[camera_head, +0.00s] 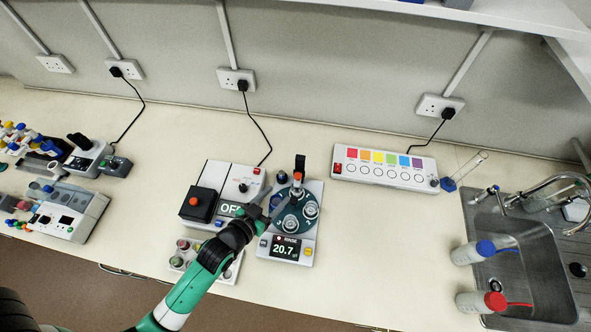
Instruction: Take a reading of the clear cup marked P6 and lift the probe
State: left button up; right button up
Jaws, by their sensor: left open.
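A grey-white meter (286,263) stands at the bench centre with a lit display reading about 20.7. Its dark round plate (303,223) carries several clear cups, one at the right (311,210) and one at the front (290,224). The cup markings are too small to read, so I cannot tell which is P6. A dark upright probe arm with an orange part (298,177) stands at the back of the plate. My left gripper (268,211) is open at the plate's left edge, with part of the plate hidden behind it. My right gripper is not in view.
Left of the meter is a white unit (235,176) with a black box and a display partly hidden by my arm. A small tray of pots (178,263) lies in front. A colour-button panel (385,168) is behind right, a sink (535,268) at far right. Bench right of the meter is clear.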

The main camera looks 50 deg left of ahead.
aim_at(298, 176)
pick_arm(q)
jog(key=b+x, duration=0.2)
jog(key=x, duration=0.9)
jog(key=shift+w+f, duration=0.1)
jog(key=shift+w, duration=0.25)
grip_shut()
dwell(0.7)
